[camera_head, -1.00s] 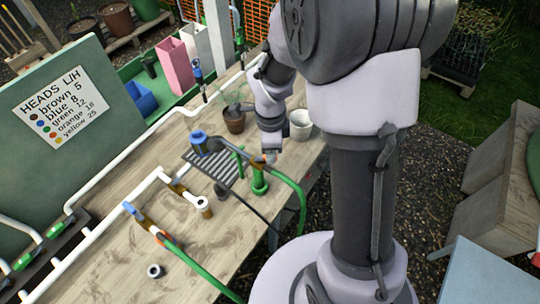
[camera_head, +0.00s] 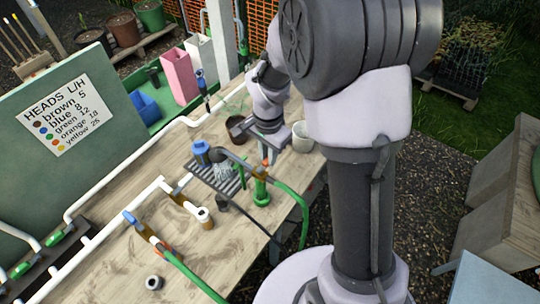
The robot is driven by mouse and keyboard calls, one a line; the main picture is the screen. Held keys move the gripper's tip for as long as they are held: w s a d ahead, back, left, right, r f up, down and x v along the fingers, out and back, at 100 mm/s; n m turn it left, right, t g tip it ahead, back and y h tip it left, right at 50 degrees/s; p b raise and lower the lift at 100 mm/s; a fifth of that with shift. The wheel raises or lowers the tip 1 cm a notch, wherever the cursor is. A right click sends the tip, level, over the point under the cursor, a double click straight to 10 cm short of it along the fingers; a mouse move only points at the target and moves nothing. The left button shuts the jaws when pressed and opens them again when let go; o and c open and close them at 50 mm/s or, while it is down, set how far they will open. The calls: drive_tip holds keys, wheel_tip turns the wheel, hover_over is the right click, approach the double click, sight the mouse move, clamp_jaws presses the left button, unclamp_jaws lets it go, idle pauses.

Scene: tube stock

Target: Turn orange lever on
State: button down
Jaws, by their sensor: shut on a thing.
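A green upright valve (camera_head: 261,190) with an orange lever (camera_head: 263,168) at its top stands near the right edge of the wooden bench. My gripper (camera_head: 269,156) points down at the top of this valve, its fingers closed at the orange part. The fingers cover much of the lever, so its exact angle is hard to tell. A hose with a dark head (camera_head: 222,154) runs across to the valve's top.
A blue-topped fitting (camera_head: 201,149) and a grey grate (camera_head: 203,172) lie left of the valve. A white pot (camera_head: 303,137) and a brown pot (camera_head: 236,126) stand close to my gripper. White pipes and a blue lever (camera_head: 131,217) are further left.

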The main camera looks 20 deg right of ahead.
drive_tip(key=shift+w+a+n, duration=0.1)
drive_tip(key=shift+w+n, duration=0.05)
drive_tip(key=shift+n, duration=0.45)
drive_tip(key=c, duration=1.4)
unclamp_jaws()
drive_tip(key=shift+o, duration=0.2)
wheel_tip(320, 180, up, 18)
drive_tip(key=p, duration=0.4)
drive_tip(key=shift+f, duration=0.25)
